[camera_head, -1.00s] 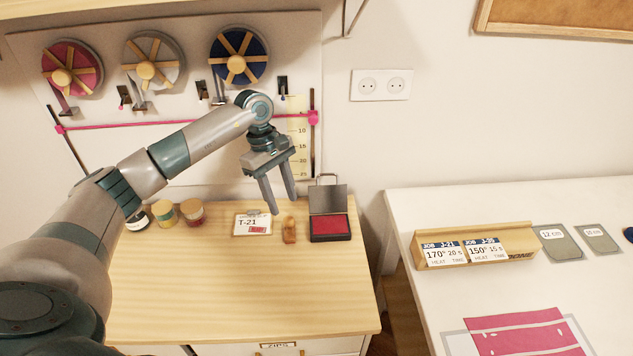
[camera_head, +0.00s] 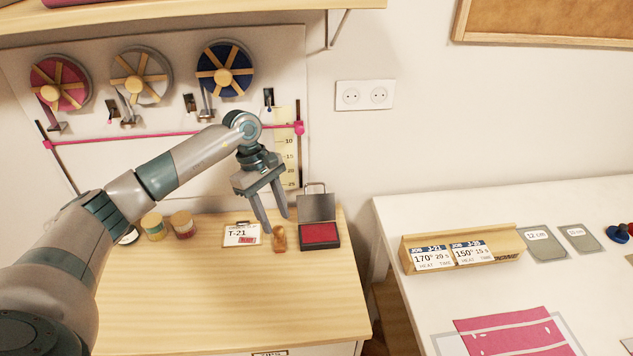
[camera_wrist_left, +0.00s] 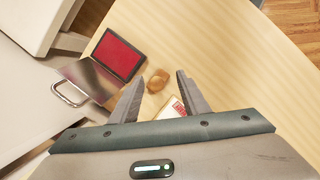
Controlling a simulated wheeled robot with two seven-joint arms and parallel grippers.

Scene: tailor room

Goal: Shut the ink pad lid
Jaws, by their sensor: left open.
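The ink pad (camera_head: 320,234) sits on the wooden cabinet top with its red pad showing. Its grey metal lid (camera_head: 317,207) stands upright at the back edge, with a wire handle on top. In the left wrist view the red pad (camera_wrist_left: 119,54) and the lid (camera_wrist_left: 90,82) show at the upper left, the handle at the lid's far edge. My left gripper (camera_head: 277,225) is open and empty, fingers pointing down, just left of the lid and apart from it. My right gripper is not in view.
A small wooden stamp (camera_head: 279,238) stands left of the ink pad, close under my fingers. A T-21 card (camera_head: 241,234) and several small jars (camera_head: 154,226) lie further left. The cabinet top's front area (camera_head: 230,300) is clear. A white table (camera_head: 400,310) stands to the right.

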